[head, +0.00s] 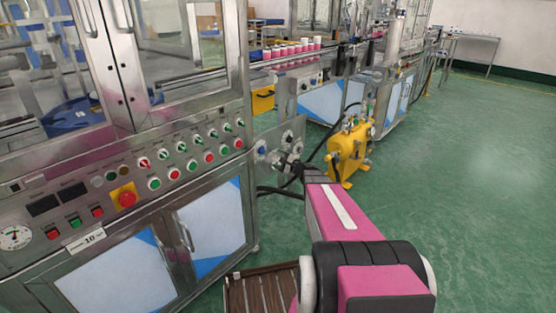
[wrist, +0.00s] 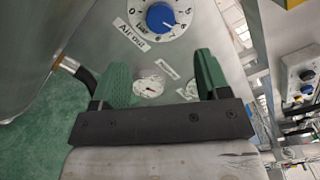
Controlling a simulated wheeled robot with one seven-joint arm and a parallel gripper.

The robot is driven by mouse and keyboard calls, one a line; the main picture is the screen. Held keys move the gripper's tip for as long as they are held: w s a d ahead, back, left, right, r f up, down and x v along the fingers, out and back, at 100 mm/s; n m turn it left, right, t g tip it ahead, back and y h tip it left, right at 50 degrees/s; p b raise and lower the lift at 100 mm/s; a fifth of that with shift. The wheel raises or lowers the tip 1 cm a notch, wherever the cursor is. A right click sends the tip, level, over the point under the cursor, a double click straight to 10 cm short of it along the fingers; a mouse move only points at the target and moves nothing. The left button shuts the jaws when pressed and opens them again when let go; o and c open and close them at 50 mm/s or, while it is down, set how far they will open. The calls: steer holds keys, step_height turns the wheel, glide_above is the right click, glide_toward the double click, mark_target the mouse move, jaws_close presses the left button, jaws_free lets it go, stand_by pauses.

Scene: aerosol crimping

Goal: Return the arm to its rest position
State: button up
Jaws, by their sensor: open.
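My pink arm (head: 338,212) reaches forward from the bottom right of the head view. My gripper (head: 284,163) is at its far end, near a side panel with dials (head: 290,138). In the wrist view my gripper (wrist: 161,72) has its two green fingers spread apart with nothing between them. A blue knob (wrist: 160,18) on a round numbered dial lies beyond the fingertips, and the fingers look clear of it.
The steel machine with its button panel (head: 125,197) stands close on the left. A yellow tank (head: 349,152) stands on the floor beyond my arm. A conveyor with pink-and-white cans (head: 293,49) is behind. Green floor (head: 480,190) on the right is clear.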

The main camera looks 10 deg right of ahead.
steer(key=s+a+f+n+g+h, duration=0.1)
steer(key=s+a+f+n+g, duration=0.3)
steer(key=s+a+n+g, duration=0.85)
steer(key=s+d+n+g+h, duration=0.1)
steer(key=s+d+n+h, duration=0.1)
steer(key=s, duration=0.6)
steer(key=s+d+f+n+g+h, duration=0.1)
steer(key=s+d+n+h, duration=0.1)
steer(key=s+d+h, duration=0.2)
steer(key=shift+s+d+h, duration=0.2)
steer(key=shift+s+h, duration=1.6)
steer(key=shift+s, duration=0.5)
